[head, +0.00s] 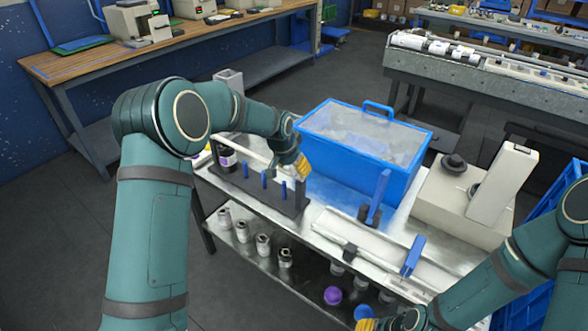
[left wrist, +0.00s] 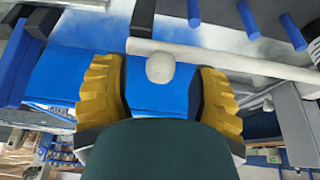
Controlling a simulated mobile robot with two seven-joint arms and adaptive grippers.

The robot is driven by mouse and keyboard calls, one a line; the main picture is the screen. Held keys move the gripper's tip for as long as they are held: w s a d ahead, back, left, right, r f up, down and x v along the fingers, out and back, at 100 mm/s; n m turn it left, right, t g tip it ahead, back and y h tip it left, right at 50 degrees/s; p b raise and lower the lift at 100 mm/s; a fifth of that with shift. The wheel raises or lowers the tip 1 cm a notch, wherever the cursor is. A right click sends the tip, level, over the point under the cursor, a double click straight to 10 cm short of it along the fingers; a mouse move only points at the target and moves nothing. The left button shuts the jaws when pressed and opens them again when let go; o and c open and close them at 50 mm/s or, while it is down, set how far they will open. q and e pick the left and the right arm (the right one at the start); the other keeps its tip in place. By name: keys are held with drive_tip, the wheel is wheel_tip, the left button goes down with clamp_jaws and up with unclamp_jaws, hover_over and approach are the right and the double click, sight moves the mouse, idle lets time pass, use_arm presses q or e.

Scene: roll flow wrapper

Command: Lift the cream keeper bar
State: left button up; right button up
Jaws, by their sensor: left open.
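The cream keeper bar (head: 240,149) lies at the left end of the metal table in the head view, behind a dark rack with blue pegs; my left arm hides part of it. In the left wrist view the bar (left wrist: 225,58) runs across the picture, and a round cream knob (left wrist: 160,68) shows at it. My left gripper (left wrist: 160,95) is open, with its yellow fingers on either side of the knob and apart from it. It shows at the rack's right end in the head view (head: 302,168). My right gripper (head: 367,324) is partly cut off at the bottom edge; its jaw state is unclear.
A blue box with a clear lid (head: 355,165) stands right behind my left gripper. The dark rack (head: 245,188) is in front of the bar. A cream machine (head: 465,205) stands at the right. A pale rail with blue levers (head: 365,248) lies at the front.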

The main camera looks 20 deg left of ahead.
use_arm(q)
drive_tip(key=shift+w+f, duration=0.15)
drive_tip(key=shift+f, duration=0.2)
drive_tip(key=shift+o, duration=0.2)
clamp_jaws()
